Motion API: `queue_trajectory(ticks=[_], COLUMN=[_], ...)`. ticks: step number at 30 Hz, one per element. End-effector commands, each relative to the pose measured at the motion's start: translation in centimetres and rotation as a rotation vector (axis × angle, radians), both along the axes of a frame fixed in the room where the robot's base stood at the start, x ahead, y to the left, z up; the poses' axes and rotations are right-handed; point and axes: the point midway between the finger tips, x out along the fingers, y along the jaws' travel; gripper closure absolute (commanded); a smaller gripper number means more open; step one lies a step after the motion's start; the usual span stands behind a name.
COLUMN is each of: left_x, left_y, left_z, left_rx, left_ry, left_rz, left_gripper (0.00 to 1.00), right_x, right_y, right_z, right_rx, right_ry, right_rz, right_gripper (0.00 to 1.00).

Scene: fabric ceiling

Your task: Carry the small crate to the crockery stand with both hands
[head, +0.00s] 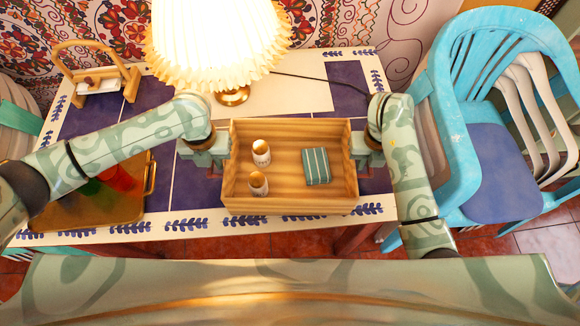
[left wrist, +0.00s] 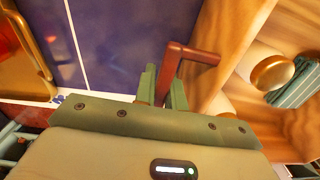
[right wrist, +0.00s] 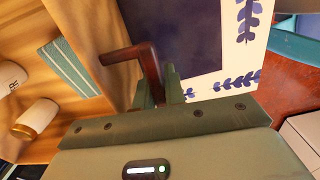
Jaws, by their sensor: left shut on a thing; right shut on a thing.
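The small crate (head: 290,207) is a light wooden open box over the front middle of the table in the head view. It holds two white pots with brown tops (head: 259,184) and a folded teal striped cloth (head: 316,166). My left gripper (head: 222,146) is shut on its left red-brown handle (left wrist: 172,70). My right gripper (head: 357,146) is shut on its right red-brown handle (right wrist: 151,68). The crate looks level; I cannot tell whether it touches the table. I cannot make out a crockery stand.
A lit pleated lamp (head: 218,40) stands right behind the crate. A wooden holder (head: 95,70) stands at the back left. A turquoise chair (head: 490,110) stands right of the table (head: 300,98).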

Motion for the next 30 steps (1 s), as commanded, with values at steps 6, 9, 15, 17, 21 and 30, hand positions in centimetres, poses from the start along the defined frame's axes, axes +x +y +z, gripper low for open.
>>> queue_trajectory(ticks=[6, 9, 15, 17, 21, 30], left_x=[0.1, 0.1, 0.2, 0.2, 0.3, 0.3], left_y=[0.0, 0.0, 0.0, 0.0, 0.0, 0.0], left_z=[0.5, 1.4, 4.0, 4.8, 6.0, 6.0], left_rx=[-0.001, -0.001, -0.001, -0.001, -0.001, -0.001], left_ry=[-0.004, -0.007, -0.017, -0.02, -0.024, -0.024], left_rz=[0.0, 0.0, 0.0, 0.0, 0.0, 0.0], left_gripper=[1.0, 1.0, 1.0, 1.0, 1.0, 1.0], right_x=[0.1, 0.1, 0.2, 0.2, 0.3, 0.3], right_y=[0.0, 0.0, 0.0, 0.0, 0.0, 0.0], right_z=[0.5, 1.4, 4.0, 4.8, 6.0, 6.0], right_rx=[0.0, 0.0, 0.0, 0.0, 0.0, 0.0], right_ry=[-0.004, -0.008, -0.018, -0.021, -0.025, -0.025], right_rz=[0.0, 0.0, 0.0, 0.0, 0.0, 0.0], right_gripper=[1.0, 1.0, 1.0, 1.0, 1.0, 1.0])
